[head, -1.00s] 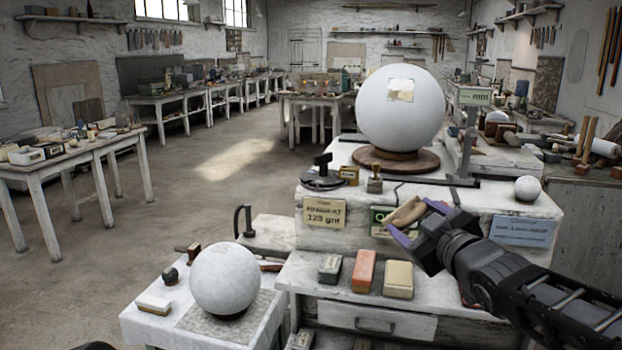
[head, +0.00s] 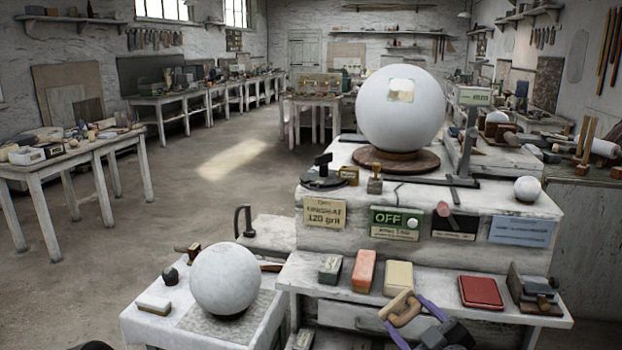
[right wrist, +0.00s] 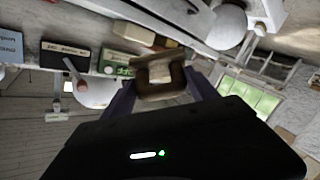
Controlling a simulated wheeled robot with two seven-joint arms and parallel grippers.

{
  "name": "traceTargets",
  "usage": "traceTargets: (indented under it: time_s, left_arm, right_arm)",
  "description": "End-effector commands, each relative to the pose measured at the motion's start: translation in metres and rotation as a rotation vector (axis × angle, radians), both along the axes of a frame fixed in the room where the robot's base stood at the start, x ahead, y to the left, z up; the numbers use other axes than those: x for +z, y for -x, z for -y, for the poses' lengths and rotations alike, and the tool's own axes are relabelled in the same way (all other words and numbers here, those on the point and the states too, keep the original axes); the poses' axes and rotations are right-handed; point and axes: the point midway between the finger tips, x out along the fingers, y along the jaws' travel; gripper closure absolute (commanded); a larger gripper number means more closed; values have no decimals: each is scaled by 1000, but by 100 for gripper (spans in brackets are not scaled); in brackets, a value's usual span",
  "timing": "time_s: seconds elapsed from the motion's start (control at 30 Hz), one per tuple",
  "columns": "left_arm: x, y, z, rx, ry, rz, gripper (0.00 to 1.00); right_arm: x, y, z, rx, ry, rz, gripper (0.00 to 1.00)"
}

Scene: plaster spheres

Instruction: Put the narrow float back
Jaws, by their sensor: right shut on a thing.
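My right gripper (head: 404,311), with purple fingers, is at the lower right of the head view, in front of the shelf. It is shut on a tan wooden float (head: 397,306), gripped at its looped handle. The float also shows in the right wrist view (right wrist: 158,70), between the two fingers. It is held in front of the drawer front, below the cream block, apart from the shelf as far as I can see. Its working face is mostly hidden. My left gripper is not in view.
The shelf (head: 432,290) bears a grey-green block (head: 330,268), an orange block (head: 364,270), a cream block (head: 398,277), a red pad (head: 481,292) and a dark tool (head: 534,292). A white sphere (head: 225,278) rests on the low table; a bigger one (head: 400,115) stands above.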

Motion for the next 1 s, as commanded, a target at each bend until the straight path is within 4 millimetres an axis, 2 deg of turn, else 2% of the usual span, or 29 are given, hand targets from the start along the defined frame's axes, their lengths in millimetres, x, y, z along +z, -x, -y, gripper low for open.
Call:
traceTargets:
  time_s: [0.17,0.27,0.37,0.6,0.7,0.8,1.0]
  left_arm:
    - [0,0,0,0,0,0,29]
    - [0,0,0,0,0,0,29]
    - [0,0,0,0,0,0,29]
    - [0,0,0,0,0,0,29]
    - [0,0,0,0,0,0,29]
    - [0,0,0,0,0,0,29]
    - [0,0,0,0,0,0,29]
  right_arm:
    - [1,-1,0,0,0,1,84]
    - [-5,-3,-3,-7,-3,-2,84]
    - [-20,-10,-8,-32,-5,-5,84]
    - [-86,-19,-8,-199,-4,-9,84]
    - [-106,-18,-4,-260,-2,-6,84]
    - [-116,-16,-1,-293,-1,-2,84]
    - [-117,-16,0,-302,0,4,84]
